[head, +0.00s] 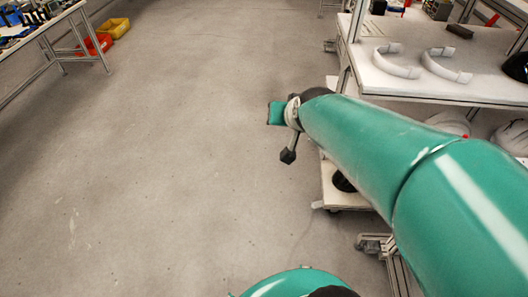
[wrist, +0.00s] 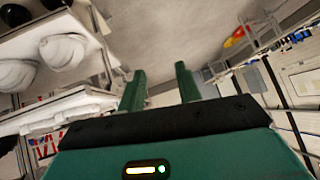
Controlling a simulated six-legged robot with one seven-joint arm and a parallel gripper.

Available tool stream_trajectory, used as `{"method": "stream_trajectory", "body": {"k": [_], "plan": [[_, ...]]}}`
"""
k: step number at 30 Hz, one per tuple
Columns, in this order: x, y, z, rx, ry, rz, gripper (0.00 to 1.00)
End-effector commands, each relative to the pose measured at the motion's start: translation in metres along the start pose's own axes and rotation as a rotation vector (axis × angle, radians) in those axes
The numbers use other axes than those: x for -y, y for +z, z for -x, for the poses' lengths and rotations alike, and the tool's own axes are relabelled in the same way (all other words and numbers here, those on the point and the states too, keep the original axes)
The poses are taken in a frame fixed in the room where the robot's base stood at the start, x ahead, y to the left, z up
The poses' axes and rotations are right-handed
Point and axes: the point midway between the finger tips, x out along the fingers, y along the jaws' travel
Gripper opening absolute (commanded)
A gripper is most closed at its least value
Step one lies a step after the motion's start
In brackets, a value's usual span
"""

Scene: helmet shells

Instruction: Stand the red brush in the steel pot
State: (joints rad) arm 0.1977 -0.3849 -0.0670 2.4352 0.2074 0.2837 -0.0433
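I cannot make out the red brush or the steel pot in either view. My gripper (wrist: 160,76) shows in the wrist view with its two green fingers apart and nothing between them. In the head view my teal arm reaches from the lower right toward the middle, beside the white workbench.
The white workbench (head: 440,88) at right carries white curved pieces (head: 446,66), a dark brown block (head: 459,31) and a black shell (head: 517,66). White helmet shells (wrist: 62,50) sit on a shelf. Red (head: 97,45) and yellow (head: 115,28) bins lie far left. The middle floor is clear.

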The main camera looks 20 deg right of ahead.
Motion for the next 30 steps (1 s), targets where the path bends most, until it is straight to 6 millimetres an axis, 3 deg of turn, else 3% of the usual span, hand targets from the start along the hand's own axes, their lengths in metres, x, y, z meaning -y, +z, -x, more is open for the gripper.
{"method": "stream_trajectory", "body": {"k": [1, 4, 10, 15, 30], "plan": [[0.02, 0.014, 0.021, 0.045, -0.035, 0.062, 0.34], [0.044, 0.048, 0.058, 0.156, -0.07, 0.181, 0.34], [0.052, 0.098, 0.111, 0.302, -0.066, 0.341, 0.34], [0.05, 0.108, 0.121, 0.336, -0.055, 0.371, 0.34], [0.05, 0.108, 0.12, 0.336, -0.055, 0.368, 0.34]]}}
